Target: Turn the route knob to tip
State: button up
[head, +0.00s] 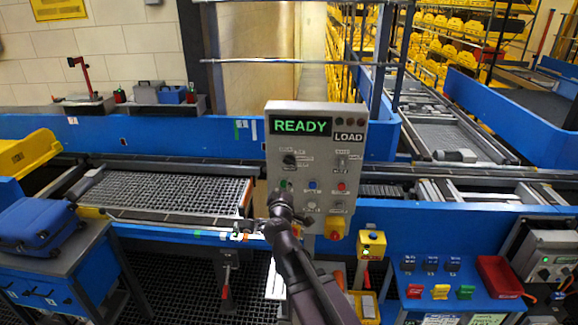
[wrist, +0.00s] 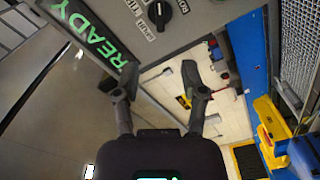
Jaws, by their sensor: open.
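The grey control panel (head: 316,118) stands upright in the middle of the head view, with a green "READY" display (head: 299,125) and a "LOAD" label beside it. A black rotary knob (head: 289,160) with small labels around it sits at the panel's left, below the display. It also shows at the top of the wrist view (wrist: 160,12); the label words are too small to read surely. My gripper (head: 280,205) is in front of the panel's lower left, below the knob. In the wrist view my gripper (wrist: 160,82) is open and empty, apart from the knob.
The panel also carries a blue button (head: 312,185), a red button (head: 341,187), a switch (head: 341,162) and a red-and-yellow stop button (head: 334,229). Blue-sided conveyors run behind. A cart with a blue case (head: 40,225) is left; a tool table (head: 450,305) is right.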

aim_at(289, 164)
jog(key=w, duration=0.4)
jog(key=w+d, duration=0.1)
jog(key=w, duration=0.3)
jog(key=w+d, duration=0.1)
jog(key=w, duration=0.4)
jog(key=shift+w+d, duration=0.1)
jog(key=shift+d, duration=0.1)
grip_shut()
